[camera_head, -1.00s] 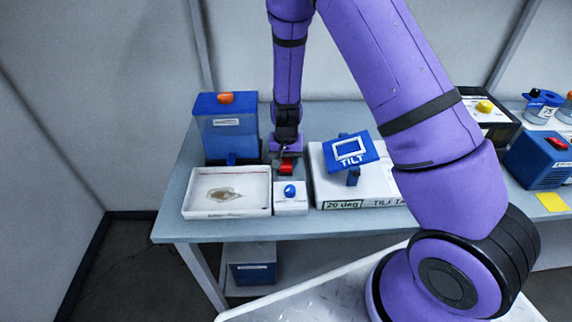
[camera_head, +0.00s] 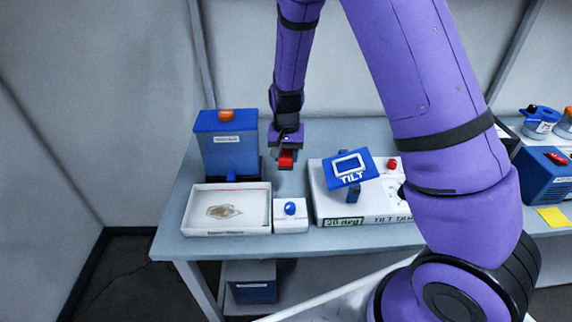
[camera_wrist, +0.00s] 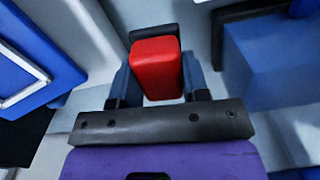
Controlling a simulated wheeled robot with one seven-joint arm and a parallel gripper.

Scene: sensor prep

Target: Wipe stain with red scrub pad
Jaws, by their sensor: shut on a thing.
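The red scrub pad (camera_head: 286,159) is in my gripper (camera_head: 287,153), which is shut on it. The pad also shows large between the two fingers in the wrist view (camera_wrist: 156,70). My gripper points down and holds the pad over the table, behind the small white box with a blue knob. The stain (camera_head: 223,212) is a brown, irregular patch on the floor of the shallow white tray (camera_head: 262,222). The tray lies to the front left of my gripper, and the pad is apart from the stain.
A blue bin with an orange knob (camera_head: 228,145) stands just left of my gripper, behind the tray. The small white box with a blue knob (camera_head: 291,225) sits right of the tray. The TILT stand (camera_head: 348,169) on its white base is to the right.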

